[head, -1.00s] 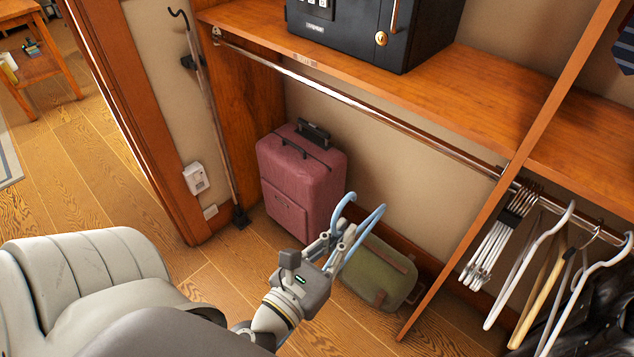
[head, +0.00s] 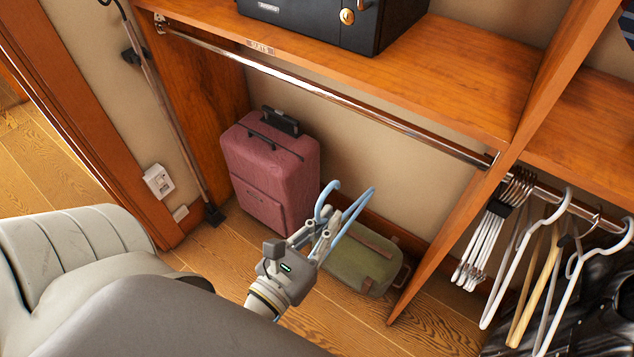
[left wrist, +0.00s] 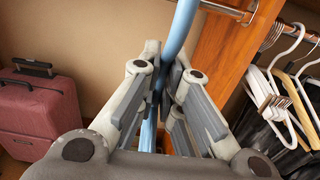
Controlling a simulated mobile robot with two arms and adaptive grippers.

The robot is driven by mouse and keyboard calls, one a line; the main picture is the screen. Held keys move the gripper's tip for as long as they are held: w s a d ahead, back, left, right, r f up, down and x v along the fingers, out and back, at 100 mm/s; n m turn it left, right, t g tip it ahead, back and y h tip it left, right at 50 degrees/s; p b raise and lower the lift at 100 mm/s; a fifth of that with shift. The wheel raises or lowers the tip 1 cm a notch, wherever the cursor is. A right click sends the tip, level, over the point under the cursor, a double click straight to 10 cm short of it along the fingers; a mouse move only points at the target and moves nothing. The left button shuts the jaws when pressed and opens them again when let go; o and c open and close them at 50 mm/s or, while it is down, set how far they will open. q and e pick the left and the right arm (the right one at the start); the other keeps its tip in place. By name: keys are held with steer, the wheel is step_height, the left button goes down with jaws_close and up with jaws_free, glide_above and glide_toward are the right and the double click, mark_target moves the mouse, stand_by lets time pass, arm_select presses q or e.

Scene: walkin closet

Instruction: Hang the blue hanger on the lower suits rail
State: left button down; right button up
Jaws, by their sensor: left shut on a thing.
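The blue hanger (head: 355,208) is held in my left gripper (head: 322,240), with its curved hook end up and its body partly hidden by the fingers. In the left wrist view the hanger (left wrist: 180,32) runs upward between the shut fingers (left wrist: 165,85). The lower suits rail (head: 330,90) is a bare chrome bar under the shelf with the suits label (head: 261,47). The gripper and hanger appear in front of and below the rail, apart from it. The rail's right end (left wrist: 225,10) shows at the top of the left wrist view. My right gripper is not in view.
A wooden divider (head: 455,235) stands at the rail's right end. Beyond it hang several white and wooden hangers (head: 545,265). A red suitcase (head: 268,170) and a green bag (head: 358,260) stand below the rail. A black safe (head: 335,22) sits on the shelf.

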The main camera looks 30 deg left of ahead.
arm_select(q)
steer(key=shift+w+r+p, duration=0.15)
steer(key=shift+w+p, duration=0.2)
steer(key=shift+w, duration=0.6)
steer(key=shift+w+p, duration=0.35)
steer(key=shift+w, duration=0.95)
steer(key=w+p, duration=0.2)
steer(key=w, duration=0.3)
steer(key=shift+w+d, duration=0.15)
steer(key=shift+w, duration=0.25)
steer(key=w, duration=0.4)
steer(key=shift+d+p, duration=0.1)
steer(key=shift+p, duration=0.2)
steer(key=w, duration=0.3)
steer(key=shift+w, duration=0.3)
steer(key=w+f+b, duration=0.3)
steer(key=w, duration=0.4)
steer(key=shift+d+f, duration=0.15)
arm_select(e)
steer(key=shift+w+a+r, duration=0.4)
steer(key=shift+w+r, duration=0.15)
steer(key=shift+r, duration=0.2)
